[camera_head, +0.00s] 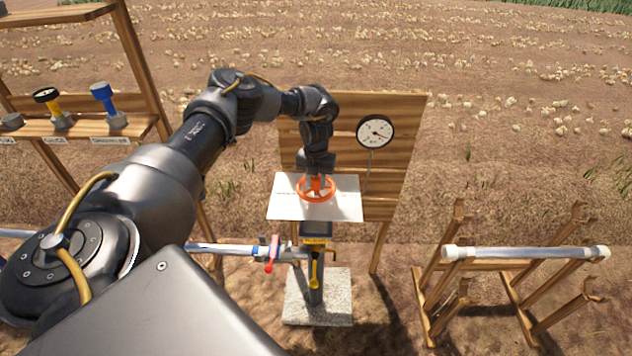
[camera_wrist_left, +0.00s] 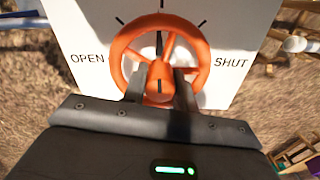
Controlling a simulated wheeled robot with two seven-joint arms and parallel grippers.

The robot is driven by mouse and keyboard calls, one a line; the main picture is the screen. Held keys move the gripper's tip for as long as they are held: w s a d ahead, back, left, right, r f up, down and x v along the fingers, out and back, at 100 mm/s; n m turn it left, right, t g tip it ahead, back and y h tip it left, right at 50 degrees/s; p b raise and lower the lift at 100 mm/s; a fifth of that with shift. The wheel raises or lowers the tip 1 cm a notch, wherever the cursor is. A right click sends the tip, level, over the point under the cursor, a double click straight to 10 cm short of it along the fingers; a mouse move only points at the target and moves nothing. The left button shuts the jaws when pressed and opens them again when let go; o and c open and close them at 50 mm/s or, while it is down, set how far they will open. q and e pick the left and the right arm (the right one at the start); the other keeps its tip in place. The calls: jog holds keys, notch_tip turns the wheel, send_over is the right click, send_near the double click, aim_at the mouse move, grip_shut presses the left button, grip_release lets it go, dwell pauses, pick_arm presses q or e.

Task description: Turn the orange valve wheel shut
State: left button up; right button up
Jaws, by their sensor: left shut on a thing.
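The orange valve wheel (camera_head: 304,190) lies flat over a white plate (camera_head: 347,207) at the middle of the head view. In the left wrist view the wheel (camera_wrist_left: 122,47) fills the upper middle, with OPEN printed on the plate (camera_wrist_left: 232,85) to its left and SHUT to its right. A dark pointer mark on the wheel points up, near the middle tick. My left gripper (camera_head: 318,182) reaches down from above. Its fingers (camera_wrist_left: 160,88) are inside the rim, shut on the wheel's orange hub and spoke area. My right gripper is not in view.
A round gauge (camera_head: 375,131) hangs on the wooden board (camera_head: 405,150) behind. Below the plate are a pipe with a red-handled valve (camera_head: 271,252) and a stone base (camera_head: 330,308). A wooden rack (camera_head: 485,265) holding a pipe stands right. Shelves with tools (camera_head: 80,128) stand left.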

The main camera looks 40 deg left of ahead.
pick_arm(q)
jog(key=m, duration=0.4)
jog(key=shift+m+b, duration=0.3)
jog(key=m, duration=0.5)
jog(key=shift+b, duration=0.4)
jog(key=m, duration=0.5)
jog(key=shift+b, duration=0.35)
jog(key=shift+m, duration=1.9)
jog(key=shift+d+m, duration=0.1)
jog(key=shift+m, duration=0.2)
jog(key=o, duration=1)
